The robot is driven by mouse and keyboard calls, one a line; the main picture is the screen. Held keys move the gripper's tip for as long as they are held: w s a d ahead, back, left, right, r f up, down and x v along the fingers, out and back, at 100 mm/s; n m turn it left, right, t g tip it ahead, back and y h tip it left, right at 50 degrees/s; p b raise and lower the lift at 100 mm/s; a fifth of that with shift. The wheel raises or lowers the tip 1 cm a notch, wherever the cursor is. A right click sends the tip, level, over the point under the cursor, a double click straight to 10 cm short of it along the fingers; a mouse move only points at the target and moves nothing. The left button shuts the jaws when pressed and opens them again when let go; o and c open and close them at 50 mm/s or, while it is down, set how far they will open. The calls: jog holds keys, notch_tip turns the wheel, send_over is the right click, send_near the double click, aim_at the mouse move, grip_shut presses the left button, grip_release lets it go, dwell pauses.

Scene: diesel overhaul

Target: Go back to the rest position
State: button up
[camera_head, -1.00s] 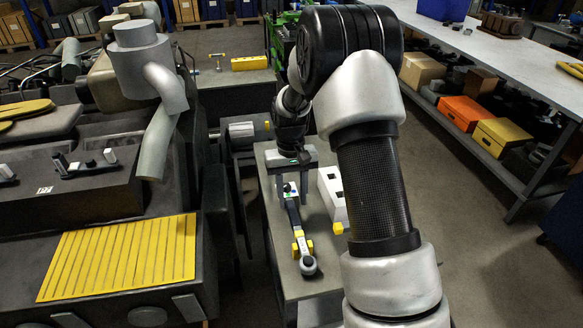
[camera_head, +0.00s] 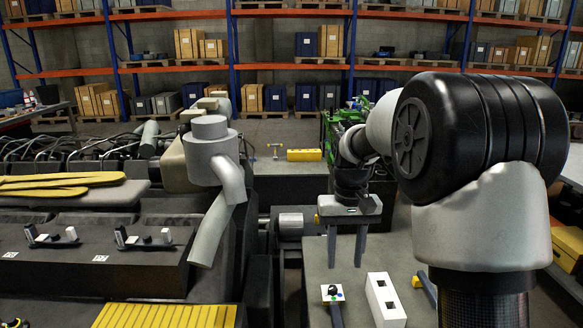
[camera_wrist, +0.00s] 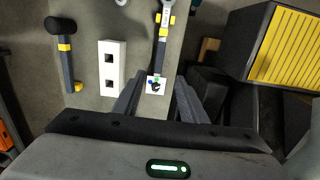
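My gripper (camera_head: 346,264) is open, with its two fingers pointing down over the grey workbench (camera_head: 385,255). Nothing shows held between the fingers. In the wrist view, my gripper (camera_wrist: 156,95) has its fingers spread to either side of the marked end of a long dark tool (camera_wrist: 161,55) with yellow parts. In the head view, that tool's white marked end (camera_head: 332,293) lies on the bench below the fingertips and looks apart from them. The tool's far end is outside the head view.
A white block with two square holes (camera_head: 385,300) lies on the bench beside the tool. A hammer (camera_wrist: 65,52) lies beyond it in the wrist view. The large engine (camera_head: 90,265) stands on the left, with a yellow ribbed panel (camera_head: 165,315). Shelves (camera_head: 290,70) line the back.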

jog(key=s+r+t+p, duration=0.1)
jog(key=s+r+t, duration=0.2)
jog(key=s+r, duration=0.95)
jog(key=s+t+p, duration=0.1)
jog(key=s+t, duration=0.2)
jog(key=s, duration=0.8)
jog(key=shift+s, duration=0.3)
